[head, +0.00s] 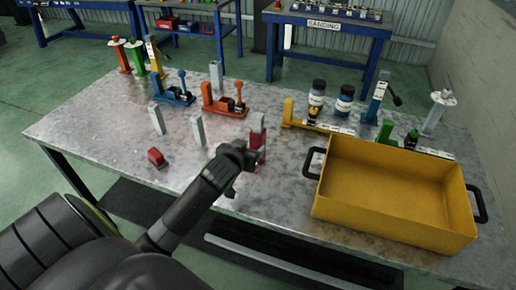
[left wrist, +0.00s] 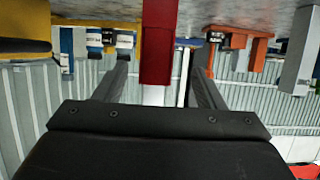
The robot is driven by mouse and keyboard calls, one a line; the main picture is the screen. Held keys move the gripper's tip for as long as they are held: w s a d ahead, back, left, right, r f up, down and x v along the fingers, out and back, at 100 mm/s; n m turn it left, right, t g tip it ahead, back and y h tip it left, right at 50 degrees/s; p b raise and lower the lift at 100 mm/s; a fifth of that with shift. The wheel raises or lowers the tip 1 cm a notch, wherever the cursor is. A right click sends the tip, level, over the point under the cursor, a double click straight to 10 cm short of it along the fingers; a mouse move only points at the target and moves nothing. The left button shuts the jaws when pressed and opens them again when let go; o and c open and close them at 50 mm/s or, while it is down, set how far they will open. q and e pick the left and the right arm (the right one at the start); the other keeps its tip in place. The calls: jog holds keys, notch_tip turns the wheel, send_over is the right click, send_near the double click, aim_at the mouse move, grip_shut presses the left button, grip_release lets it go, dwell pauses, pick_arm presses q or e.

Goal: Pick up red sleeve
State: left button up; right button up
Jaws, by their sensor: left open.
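A red sleeve (head: 262,153) stands upright with a grey post by the middle of the metal table; my gripper partly hides it. In the left wrist view the red sleeve (left wrist: 158,45) shows between my fingers, with a pale post (left wrist: 153,95) in line with it. I cannot tell exactly how they fit together. My left gripper (head: 246,160) is open, one finger on each side of the sleeve, with visible gaps. A second, short red piece (head: 157,158) lies on the table to the left. My right gripper is not in view.
A yellow bin (head: 390,205) with black handles stands at the right. Grey posts (head: 198,131) stand left of my gripper. Orange (head: 224,107) and blue (head: 174,97) clamps, a yellow clamp (head: 289,113) and two jars (head: 317,92) stand behind. The front left of the table is clear.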

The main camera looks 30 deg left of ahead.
aim_at(255, 141)
pick_arm(q)
jog(key=x, duration=0.3)
jog(key=shift+w+f, duration=0.1)
jog(key=shift+w, duration=0.2)
jog(key=shift+w+a+p, duration=0.1)
jog(key=shift+w+p, duration=0.4)
jog(key=shift+w, duration=0.15)
jog(key=shift+p+x, duration=0.4)
jog(key=shift+x, duration=1.65)
jog(key=c, duration=1.2)
jog(key=shift+r, duration=0.2)
